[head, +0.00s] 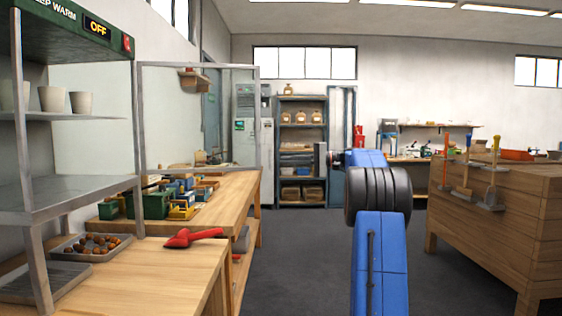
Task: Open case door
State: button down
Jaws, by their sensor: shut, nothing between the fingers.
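The warming case (66,22) stands at the left, with a green top, an "OFF" display and grey metal shelves. Its door, a clear pane in a grey metal frame (198,64), stands swung out from the case's far side, and the case front is open. My blue arm with a black joint rises right of the middle, well apart from the door.
Pale cups (81,102) stand on the case's upper shelf. A wooden counter (500,228) stands at the right. The dark floor between is clear.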

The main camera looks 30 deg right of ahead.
jog(key=x, duration=1)
jog(key=shift+s+a+r, duration=0.1)
jog(key=shift+s+a, duration=0.1)
jog(key=shift+s, duration=0.75)
jog(key=shift+s+a, duration=0.2)
jog(key=shift+s, duration=0.75)
jog(key=s+a+m+t+h, duration=0.2)
jog(key=s+a+m+t, duration=0.1)
jog(key=s, duration=0.6)
jog(key=shift+a+h, duration=0.4)
jog(key=shift+a, duration=0.15)
jog(key=shift+s, duration=0.1)
